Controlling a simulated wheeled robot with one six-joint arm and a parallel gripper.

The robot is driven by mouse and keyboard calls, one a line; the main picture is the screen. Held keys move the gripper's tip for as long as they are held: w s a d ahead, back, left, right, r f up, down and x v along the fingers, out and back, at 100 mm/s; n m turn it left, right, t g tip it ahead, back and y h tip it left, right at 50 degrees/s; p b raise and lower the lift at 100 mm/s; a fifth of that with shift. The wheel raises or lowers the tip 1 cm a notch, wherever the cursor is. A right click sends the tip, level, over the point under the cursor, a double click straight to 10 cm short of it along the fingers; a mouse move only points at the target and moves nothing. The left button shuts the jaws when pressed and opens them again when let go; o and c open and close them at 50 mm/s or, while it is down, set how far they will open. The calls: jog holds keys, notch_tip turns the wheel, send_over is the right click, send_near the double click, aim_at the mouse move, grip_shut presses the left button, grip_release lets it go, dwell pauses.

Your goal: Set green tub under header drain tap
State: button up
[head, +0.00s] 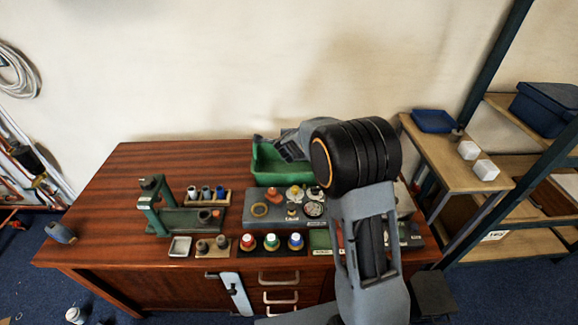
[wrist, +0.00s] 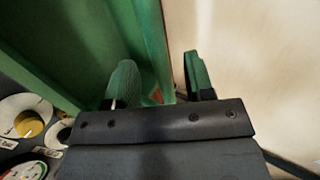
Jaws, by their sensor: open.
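The green tub (head: 268,176) stands at the back of the wooden bench, right of its middle. It also shows large in the wrist view (wrist: 60,40), where its wall (wrist: 150,40) runs down between my fingers. My gripper (head: 268,145) is at the tub's back rim, partly hidden by my arm. In the wrist view my gripper (wrist: 160,82) is open, with one finger on the tub's inner side and the other on its outer side, towards the pale wall. I cannot tell whether either finger touches it. I cannot make out a header drain tap in either view.
A grey tray (head: 235,212) of small parts lies in front of the tub. A green stand (head: 150,205) and a rack of cylinders (head: 207,197) are to the left. A shelf unit (head: 450,160) stands right. The bench's left end (head: 110,200) is mostly clear.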

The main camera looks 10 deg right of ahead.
jog(key=shift+x, duration=2.15)
jog(key=shift+c, duration=0.5)
grip_shut()
